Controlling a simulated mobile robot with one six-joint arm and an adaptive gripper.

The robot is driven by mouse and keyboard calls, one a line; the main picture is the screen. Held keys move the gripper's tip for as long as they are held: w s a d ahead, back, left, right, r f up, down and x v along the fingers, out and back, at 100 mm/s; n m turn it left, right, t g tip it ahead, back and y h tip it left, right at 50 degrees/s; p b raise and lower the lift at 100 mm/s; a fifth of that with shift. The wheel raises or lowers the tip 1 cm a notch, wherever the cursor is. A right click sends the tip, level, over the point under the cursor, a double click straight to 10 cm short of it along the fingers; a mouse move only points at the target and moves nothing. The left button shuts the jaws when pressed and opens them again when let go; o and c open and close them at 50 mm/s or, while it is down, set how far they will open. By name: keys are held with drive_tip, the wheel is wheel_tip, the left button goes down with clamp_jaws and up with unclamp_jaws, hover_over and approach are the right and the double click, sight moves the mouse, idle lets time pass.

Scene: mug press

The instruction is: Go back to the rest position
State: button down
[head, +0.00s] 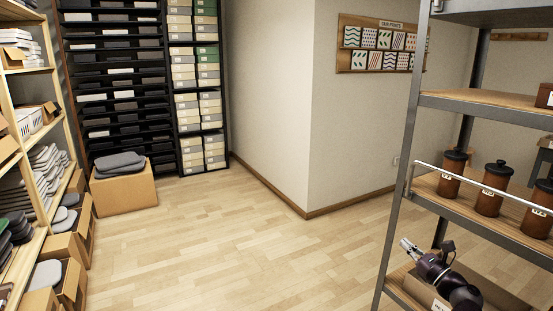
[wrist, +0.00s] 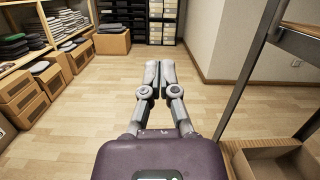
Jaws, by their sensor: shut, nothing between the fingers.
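My gripper (head: 405,243) shows at the lower right of the head view, by the front left post of the metal shelf rack (head: 402,170). Its fingers point up and left. In the wrist view the gripper (wrist: 158,66) has its two grey fingers together, with nothing between them. My gripper holds no object. Part of my arm is cut off by the bottom edge of the head view.
Brown lidded canisters (head: 489,188) stand behind a rail on the rack's middle shelf. An open cardboard box (wrist: 268,160) is at the wrist view's lower right. A wooden shelf (head: 50,150) lines the left. A white wall corner (head: 310,120) juts out. The middle floor is clear.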

drive_tip(key=a+f+n+g+y, duration=0.1)
drive_tip(key=a+f+n+g, duration=0.9)
drive_tip(key=a+n, duration=0.4)
drive_tip(key=s+a+f+n+g+h, duration=0.75)
drive_tip(key=s+f+n+h, duration=0.35)
drive_tip(key=n, duration=0.5)
wheel_tip(320, 180, up, 24)
drive_tip(key=w+y+p, duration=0.1)
drive_tip(key=p, duration=2.4)
drive_tip(key=shift+w+d+g, duration=0.2)
drive_tip(key=shift+w+g, duration=0.15)
drive_tip(key=shift+g, duration=0.1)
